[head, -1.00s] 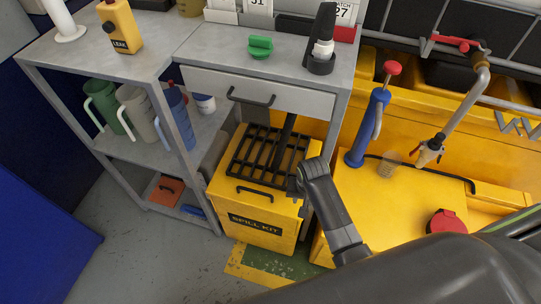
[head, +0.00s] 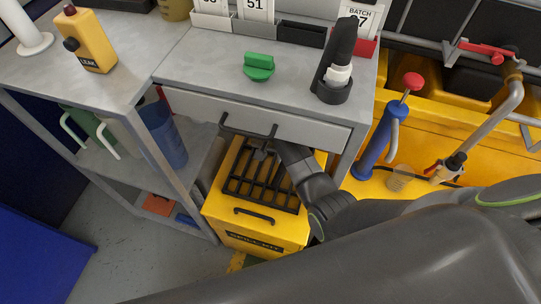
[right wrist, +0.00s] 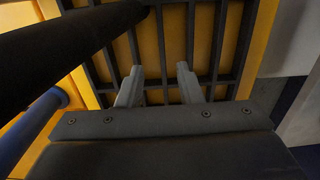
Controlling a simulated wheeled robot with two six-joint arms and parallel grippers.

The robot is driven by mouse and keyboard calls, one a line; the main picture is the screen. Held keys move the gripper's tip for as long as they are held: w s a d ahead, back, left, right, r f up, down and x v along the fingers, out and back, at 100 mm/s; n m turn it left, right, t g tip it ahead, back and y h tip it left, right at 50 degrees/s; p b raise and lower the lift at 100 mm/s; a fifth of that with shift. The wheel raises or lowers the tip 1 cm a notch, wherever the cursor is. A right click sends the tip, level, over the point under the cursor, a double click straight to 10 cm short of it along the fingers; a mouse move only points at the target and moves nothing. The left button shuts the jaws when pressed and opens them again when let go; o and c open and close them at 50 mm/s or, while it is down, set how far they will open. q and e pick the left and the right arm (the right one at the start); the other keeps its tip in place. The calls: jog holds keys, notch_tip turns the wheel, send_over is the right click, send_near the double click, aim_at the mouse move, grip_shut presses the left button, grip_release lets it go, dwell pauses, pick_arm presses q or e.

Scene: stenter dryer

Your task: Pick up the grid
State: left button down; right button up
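The grid (head: 258,186), a black lattice of bars, lies on the yellow spill kit box (head: 262,229) under the drawer; it also fills the upper part of the right wrist view (right wrist: 205,45). My right gripper (head: 261,154) is over the grid's back part, below the drawer handle. In the right wrist view its two grey fingers (right wrist: 160,84) are apart, with a grid bar visible between them. I cannot tell whether they touch the grid. My right forearm hides the grid's right back corner. My left gripper is not in view.
The grey drawer (head: 262,118) and its black handle (head: 248,128) overhang the grid's back. A shelf post (head: 175,178) stands left of the box. A blue pump (head: 379,143) is to the right. A dark thick bar (right wrist: 75,50) crosses the wrist view's upper left.

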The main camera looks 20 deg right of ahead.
aim_at(270, 170)
jog(key=shift+w+f, duration=0.3)
jog(key=shift+f, duration=0.1)
jog(key=f, duration=0.2)
jog(key=s+f+b, duration=0.1)
jog(key=f, duration=0.1)
jog(key=f+b, duration=0.1)
jog(key=f, duration=0.1)
jog(key=shift+s+a+f, duration=0.15)
jog(key=shift+a+f, duration=0.05)
jog(key=shift+a, duration=0.2)
jog(key=shift+c, duration=0.2)
grip_shut()
jog(key=shift+r, duration=0.1)
